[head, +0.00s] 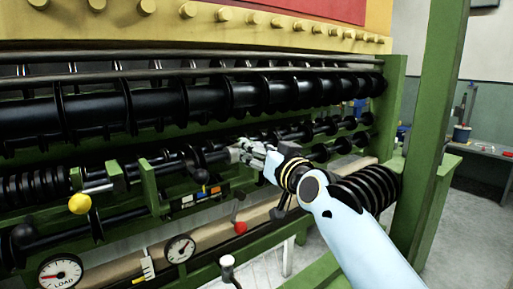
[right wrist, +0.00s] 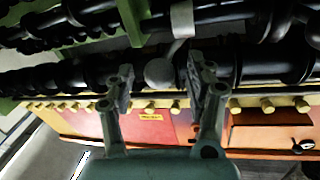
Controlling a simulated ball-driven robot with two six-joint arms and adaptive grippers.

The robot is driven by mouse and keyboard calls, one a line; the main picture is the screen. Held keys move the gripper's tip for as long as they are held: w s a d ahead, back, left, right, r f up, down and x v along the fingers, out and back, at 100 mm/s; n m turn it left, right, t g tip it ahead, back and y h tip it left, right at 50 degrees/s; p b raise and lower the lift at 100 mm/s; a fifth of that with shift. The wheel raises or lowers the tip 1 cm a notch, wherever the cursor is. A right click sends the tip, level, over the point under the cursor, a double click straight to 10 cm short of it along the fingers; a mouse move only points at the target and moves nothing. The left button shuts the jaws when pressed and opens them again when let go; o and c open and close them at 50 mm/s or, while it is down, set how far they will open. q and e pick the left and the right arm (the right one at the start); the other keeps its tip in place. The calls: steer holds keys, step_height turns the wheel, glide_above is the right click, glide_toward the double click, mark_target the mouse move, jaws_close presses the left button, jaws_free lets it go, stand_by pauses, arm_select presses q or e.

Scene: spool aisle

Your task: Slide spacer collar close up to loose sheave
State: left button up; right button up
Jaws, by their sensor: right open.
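My right gripper (head: 250,151) reaches in from the right among the dark shafts of the green machine. Its two fingers stand apart in the right wrist view (right wrist: 160,70), with a dark shaft (right wrist: 255,72) running across beyond the fingertips. A grey ball (right wrist: 158,72) shows between the fingers, and a pale grey band (right wrist: 182,20) shows just above it. I see nothing gripped. Several dark round discs and collars sit along the shafts; I cannot tell which is the spacer collar and which the loose sheave. My left gripper is not in view.
A yellow knob (head: 79,204), a black ball knob (head: 201,176) and a red knob (head: 240,227) stick out in front. Two dials, one marked LOAD (head: 61,273), are at lower left.

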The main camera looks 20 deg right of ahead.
steer(key=shift+w+a, duration=0.1)
steer(key=shift+w, duration=0.75)
jaws_close()
steer(key=shift+f, duration=0.1)
